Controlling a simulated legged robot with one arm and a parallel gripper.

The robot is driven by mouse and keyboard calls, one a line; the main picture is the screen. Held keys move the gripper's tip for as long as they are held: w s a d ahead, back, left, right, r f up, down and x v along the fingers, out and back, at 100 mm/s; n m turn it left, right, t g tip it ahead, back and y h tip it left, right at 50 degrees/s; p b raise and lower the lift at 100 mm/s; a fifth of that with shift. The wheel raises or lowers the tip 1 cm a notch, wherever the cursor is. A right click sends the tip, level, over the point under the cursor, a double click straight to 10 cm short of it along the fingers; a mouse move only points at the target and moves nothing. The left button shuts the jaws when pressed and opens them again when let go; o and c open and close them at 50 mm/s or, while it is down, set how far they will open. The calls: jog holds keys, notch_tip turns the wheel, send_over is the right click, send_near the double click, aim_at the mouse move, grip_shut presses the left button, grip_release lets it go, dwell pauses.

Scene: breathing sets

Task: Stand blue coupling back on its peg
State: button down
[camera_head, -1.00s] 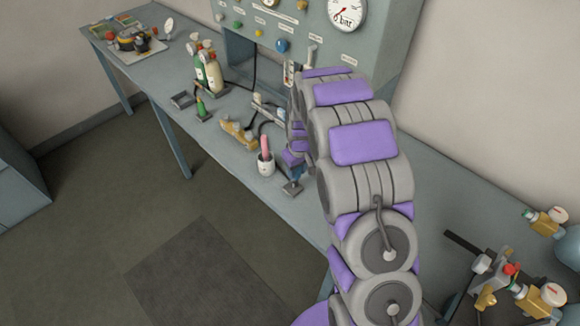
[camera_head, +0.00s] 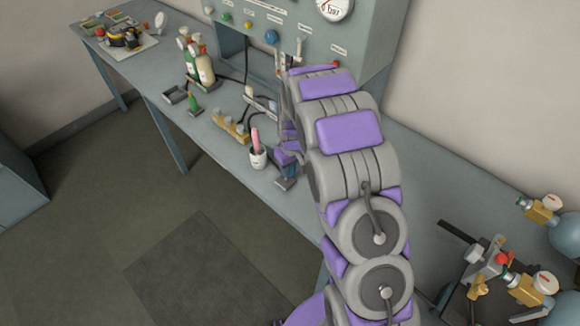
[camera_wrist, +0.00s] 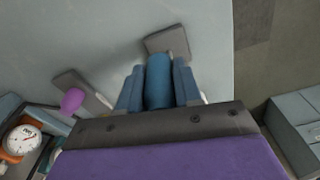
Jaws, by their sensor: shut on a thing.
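The blue coupling (camera_wrist: 158,82) is between the two blue-grey fingers of my gripper (camera_wrist: 159,74) in the wrist view. The fingers are shut on it. Its far end reaches the near edge of a small square grey base (camera_wrist: 167,40) on the bench. In the head view, the base (camera_head: 285,184) is near the bench's front edge, with a bit of the coupling (camera_head: 290,171) just above it. My gripper (camera_head: 289,156) is mostly hidden there by my arm. No peg shows, and I cannot tell whether the coupling touches the base.
Yellow fittings (camera_head: 231,128), a green bottle (camera_head: 193,104) and a gauge panel (camera_head: 310,35) lie beyond. Valves and cylinders (camera_head: 535,285) are at right. Bench between (camera_head: 440,195) is clear.

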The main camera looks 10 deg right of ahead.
jog(key=shift+a, duration=1.9)
jog(key=shift+d, duration=1.3)
jog(key=shift+d, duration=0.4)
jog(key=shift+a, duration=0.1)
jog(key=shift+a+p, duration=0.3)
jog(key=shift+a, duration=0.4)
jog(key=shift+d, duration=0.1)
jog(key=shift+f, duration=1.4)
